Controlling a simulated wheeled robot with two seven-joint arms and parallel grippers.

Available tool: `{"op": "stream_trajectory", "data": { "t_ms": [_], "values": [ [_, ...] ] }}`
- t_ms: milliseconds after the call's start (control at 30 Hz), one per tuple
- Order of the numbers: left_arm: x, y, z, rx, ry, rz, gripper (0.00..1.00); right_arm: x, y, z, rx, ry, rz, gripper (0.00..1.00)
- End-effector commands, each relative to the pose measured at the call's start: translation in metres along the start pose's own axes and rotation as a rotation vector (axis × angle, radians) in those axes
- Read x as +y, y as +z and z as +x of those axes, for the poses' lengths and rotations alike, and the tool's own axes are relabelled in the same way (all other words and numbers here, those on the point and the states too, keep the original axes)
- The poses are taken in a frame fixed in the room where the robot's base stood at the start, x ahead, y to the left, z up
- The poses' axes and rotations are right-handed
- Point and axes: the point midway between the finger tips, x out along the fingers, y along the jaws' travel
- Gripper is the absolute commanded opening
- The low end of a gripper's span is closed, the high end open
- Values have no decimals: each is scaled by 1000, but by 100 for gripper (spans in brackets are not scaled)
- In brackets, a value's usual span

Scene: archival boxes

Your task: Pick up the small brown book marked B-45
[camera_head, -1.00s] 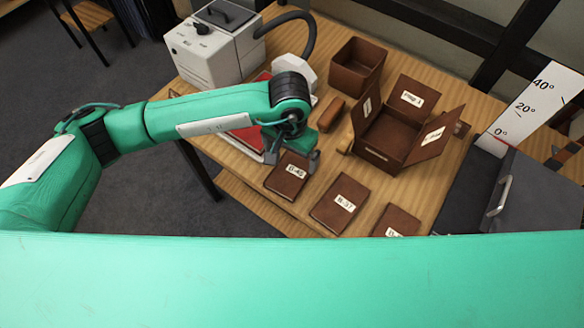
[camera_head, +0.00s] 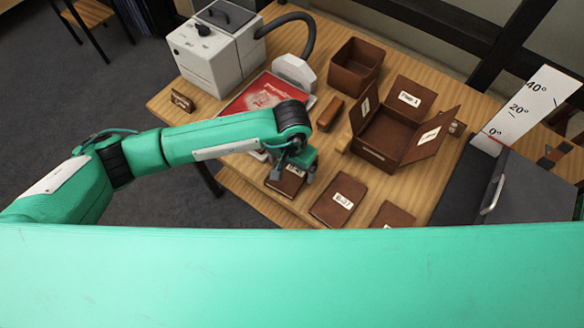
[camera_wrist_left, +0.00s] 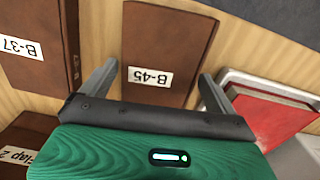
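The small brown book marked B-45 (camera_head: 285,187) lies flat near the table's front left edge in the head view, its label partly hidden by my gripper. In the wrist view the book (camera_wrist_left: 168,42) shows with its B-45 label readable. My left gripper (camera_head: 292,176) is above the book, and its two fingers (camera_wrist_left: 155,92) are apart, one on each side of the book's near end in the wrist view. Nothing is between them that they clearly touch. How high the fingertips are above the table I cannot tell. My right gripper is not in view.
Book B-37 (camera_head: 338,201) lies right of B-45, with another brown book (camera_head: 392,214) beyond. An open flapped box (camera_head: 376,160), an open brown box (camera_head: 356,66) and a red item (camera_head: 254,96) stand behind. A grey-white machine (camera_head: 214,53) is at the back left.

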Motion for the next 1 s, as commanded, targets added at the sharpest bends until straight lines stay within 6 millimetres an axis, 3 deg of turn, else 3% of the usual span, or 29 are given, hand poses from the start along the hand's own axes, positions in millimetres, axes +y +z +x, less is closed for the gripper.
{"op": "stream_trajectory", "data": {
  "t_ms": [33,200,467,667,867,1000],
  "values": [
    [0,0,0,0,0,0,82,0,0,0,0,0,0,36],
    [0,0,-1,1,0,0,52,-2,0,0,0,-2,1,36],
    [0,0,-2,1,0,0,52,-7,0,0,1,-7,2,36],
    [0,-1,-15,3,0,-1,52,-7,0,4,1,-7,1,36],
    [0,-2,-50,8,-1,2,52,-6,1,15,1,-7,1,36],
    [-1,-2,-91,9,-3,3,52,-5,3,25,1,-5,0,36]
  ]
}}
